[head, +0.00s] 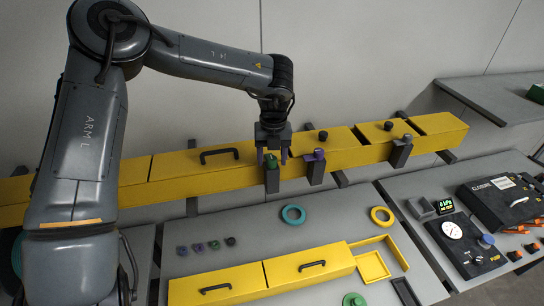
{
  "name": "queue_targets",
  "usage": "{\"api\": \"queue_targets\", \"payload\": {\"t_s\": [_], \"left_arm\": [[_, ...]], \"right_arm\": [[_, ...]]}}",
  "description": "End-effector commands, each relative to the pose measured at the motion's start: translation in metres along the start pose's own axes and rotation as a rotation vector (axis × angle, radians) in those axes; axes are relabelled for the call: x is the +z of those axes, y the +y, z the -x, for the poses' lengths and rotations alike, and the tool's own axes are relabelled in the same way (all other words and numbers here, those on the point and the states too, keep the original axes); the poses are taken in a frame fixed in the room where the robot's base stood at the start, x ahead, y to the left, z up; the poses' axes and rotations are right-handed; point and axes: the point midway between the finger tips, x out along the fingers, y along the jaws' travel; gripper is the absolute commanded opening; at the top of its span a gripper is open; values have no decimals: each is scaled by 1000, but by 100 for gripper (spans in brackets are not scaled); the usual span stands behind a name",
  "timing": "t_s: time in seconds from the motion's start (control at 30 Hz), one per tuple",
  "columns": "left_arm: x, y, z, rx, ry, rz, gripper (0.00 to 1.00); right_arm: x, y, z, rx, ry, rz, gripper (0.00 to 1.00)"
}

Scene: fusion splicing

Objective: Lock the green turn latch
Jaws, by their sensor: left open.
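The green turn latch (271,163) sits on top of a dark grey bracket (272,181) at the front of the long yellow box. My left gripper (272,157) comes down from above, with one finger on each side of the green latch. The fingers are open; whether they touch the latch I cannot tell. The gripper partly hides the latch and the box behind it. My right gripper is not in view.
A purple latch (319,154) on its bracket stands just right of the green one, with another bracket (400,152) farther right. The yellow box (200,172) has a black handle. Rings, small knobs and yellow covers (218,288) lie on the grey bench in front.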

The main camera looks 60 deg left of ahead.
Motion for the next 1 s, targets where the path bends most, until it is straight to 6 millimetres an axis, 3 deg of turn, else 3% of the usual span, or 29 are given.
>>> {"api": "queue_targets", "payload": {"t_s": [0.23,0.7,1.0], "left_arm": [[1,-1,20,-1,-5,-1,59],[0,0,95,0,-3,1,59],[0,0,108,0,0,0,59]], "right_arm": [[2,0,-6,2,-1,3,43],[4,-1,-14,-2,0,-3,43],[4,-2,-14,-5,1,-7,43]]}}
